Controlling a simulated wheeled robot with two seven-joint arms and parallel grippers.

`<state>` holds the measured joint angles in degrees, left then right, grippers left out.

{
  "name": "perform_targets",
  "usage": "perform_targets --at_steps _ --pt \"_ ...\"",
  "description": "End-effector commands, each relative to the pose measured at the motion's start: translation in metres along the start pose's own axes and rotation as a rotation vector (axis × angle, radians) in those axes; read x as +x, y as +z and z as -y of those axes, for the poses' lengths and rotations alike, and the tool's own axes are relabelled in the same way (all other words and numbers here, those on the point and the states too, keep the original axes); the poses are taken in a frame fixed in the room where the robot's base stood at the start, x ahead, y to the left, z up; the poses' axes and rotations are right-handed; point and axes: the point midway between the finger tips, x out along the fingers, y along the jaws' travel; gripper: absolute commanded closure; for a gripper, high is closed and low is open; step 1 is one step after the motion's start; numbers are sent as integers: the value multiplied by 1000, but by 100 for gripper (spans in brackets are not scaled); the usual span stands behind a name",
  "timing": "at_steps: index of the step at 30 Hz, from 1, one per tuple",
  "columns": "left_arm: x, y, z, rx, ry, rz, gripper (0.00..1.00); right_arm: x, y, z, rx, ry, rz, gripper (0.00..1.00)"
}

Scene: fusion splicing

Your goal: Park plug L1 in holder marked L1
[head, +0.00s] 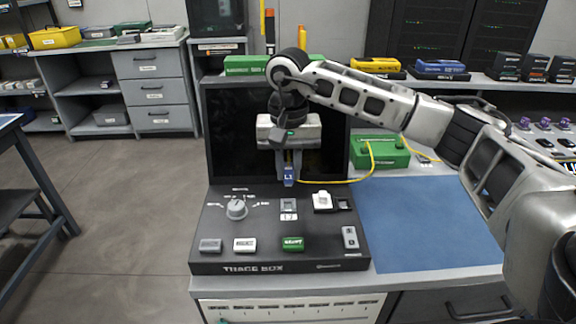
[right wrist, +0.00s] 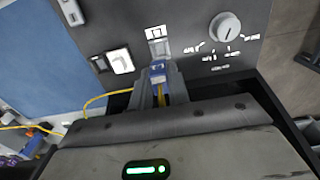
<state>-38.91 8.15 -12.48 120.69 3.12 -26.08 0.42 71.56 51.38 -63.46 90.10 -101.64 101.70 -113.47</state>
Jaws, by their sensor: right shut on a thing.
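The blue plug L1 (head: 289,173) has a white label and a yellow cable. My right gripper (head: 290,166) is shut on it, pointing down over the back edge of the Trace Box panel. In the right wrist view the plug (right wrist: 158,70) sits between the fingertips. Plug and holder look apart. The small mark below the holder is too small to read surely. My left gripper is out of view.
The Trace Box (head: 215,258) carries a grey knob (head: 236,209), a white switch (head: 323,201) and several buttons. The yellow cable runs right to a green box (head: 380,155). A blue mat (head: 430,215) to the right is clear.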

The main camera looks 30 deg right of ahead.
Motion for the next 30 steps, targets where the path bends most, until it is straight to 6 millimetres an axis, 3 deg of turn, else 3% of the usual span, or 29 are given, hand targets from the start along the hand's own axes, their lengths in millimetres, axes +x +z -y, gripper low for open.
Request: perform_targets --at_steps 15,30 --pt "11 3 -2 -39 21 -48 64 50 0 0 -2 1 -1 100" --pt "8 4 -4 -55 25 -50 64 54 0 0 -2 1 -1 100"
